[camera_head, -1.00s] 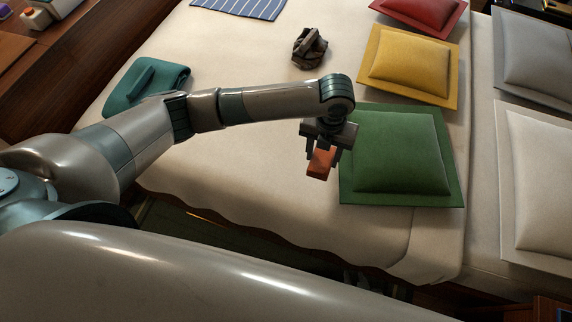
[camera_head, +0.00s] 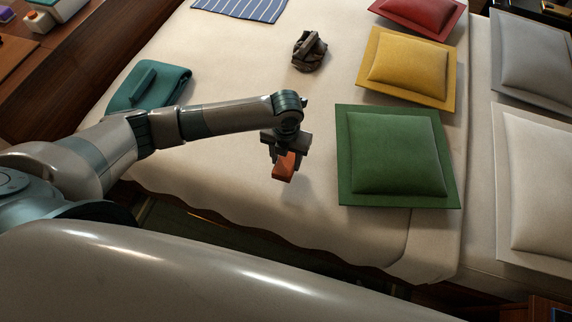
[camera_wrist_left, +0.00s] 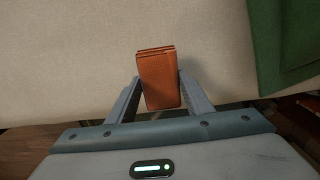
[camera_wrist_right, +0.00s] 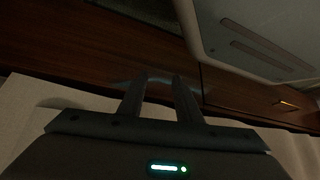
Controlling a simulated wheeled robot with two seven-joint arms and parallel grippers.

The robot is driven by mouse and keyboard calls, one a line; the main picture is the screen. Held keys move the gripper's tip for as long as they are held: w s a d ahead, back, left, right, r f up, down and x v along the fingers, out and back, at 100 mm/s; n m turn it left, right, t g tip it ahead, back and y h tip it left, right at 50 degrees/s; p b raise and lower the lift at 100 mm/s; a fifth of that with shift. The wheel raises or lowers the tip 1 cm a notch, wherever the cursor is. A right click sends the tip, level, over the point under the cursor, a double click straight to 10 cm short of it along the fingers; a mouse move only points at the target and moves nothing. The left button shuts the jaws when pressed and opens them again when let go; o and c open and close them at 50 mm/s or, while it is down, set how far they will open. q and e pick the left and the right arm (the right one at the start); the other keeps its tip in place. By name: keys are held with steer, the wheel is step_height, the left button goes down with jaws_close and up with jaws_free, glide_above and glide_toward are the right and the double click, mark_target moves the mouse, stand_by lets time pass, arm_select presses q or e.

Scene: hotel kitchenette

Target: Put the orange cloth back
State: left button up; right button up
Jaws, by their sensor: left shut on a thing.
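The orange cloth (camera_head: 285,167) is a small folded block held in my left gripper (camera_head: 284,158), which is shut on it above the bed, left of the green cushion. In the left wrist view the cloth (camera_wrist_left: 161,80) stands between the two fingers (camera_wrist_left: 159,98), its layered folded edge facing away. My right gripper is not in the head view. In the right wrist view its two fingers (camera_wrist_right: 160,98) show dark and near each other, with nothing seen between them; how far they are apart is hard to judge.
The bed (camera_head: 235,185) carries a green cushion (camera_head: 398,152), a yellow cushion (camera_head: 408,66), a red cushion (camera_head: 420,14), a folded teal cloth (camera_head: 150,86), a dark crumpled object (camera_head: 309,50) and a striped blue cloth (camera_head: 240,8). A wooden surface (camera_head: 50,70) lies at left.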

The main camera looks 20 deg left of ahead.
mark_target(286, 162)
arm_select(q)
steer(key=shift+f, duration=0.6)
step_height(286, 162, down, 2)
steer(key=shift+p, duration=0.3)
steer(key=shift+f, duration=0.4)
steer(key=o, duration=0.9)
steer(key=shift+o, duration=0.2)
arm_select(e)
steer(key=shift+s+d+f+g, duration=0.15)
steer(key=shift+s+d+f, duration=0.05)
steer(key=shift+s, duration=0.25)
steer(key=shift+s+d+f+g, duration=0.15)
steer(key=shift+s+f, duration=0.05)
steer(key=shift+s, duration=0.25)
